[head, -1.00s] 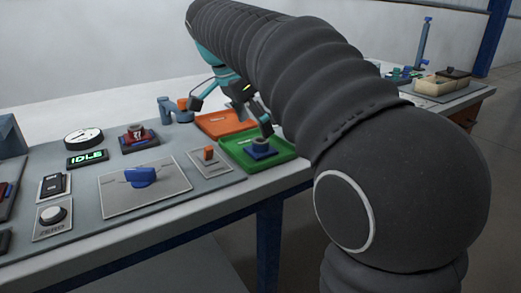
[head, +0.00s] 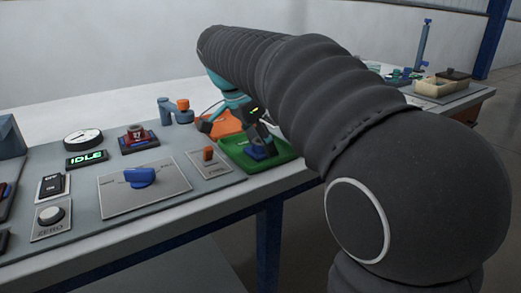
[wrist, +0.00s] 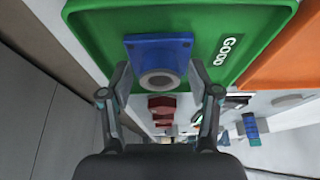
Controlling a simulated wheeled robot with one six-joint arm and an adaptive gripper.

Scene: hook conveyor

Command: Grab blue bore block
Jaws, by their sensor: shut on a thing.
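The blue bore block (head: 257,153) sits in the green tray (head: 281,158). In the wrist view the block (wrist: 160,49) has a square blue base and a round grey bore. The tray (wrist: 85,25) is marked GOOD there. My gripper (wrist: 160,74) has one finger on each side of the block and is shut on it. In the head view my gripper (head: 258,136) is down at the block and hides part of it. The block rests in the tray or very close to its floor; I cannot tell which.
An orange tray (head: 218,124) lies behind the green one. A red block (head: 136,133) on a dark base, a blue knob (head: 140,177), an orange switch (head: 208,153) and an IDLE display (head: 87,158) are to the left. The table's front edge is close to the green tray.

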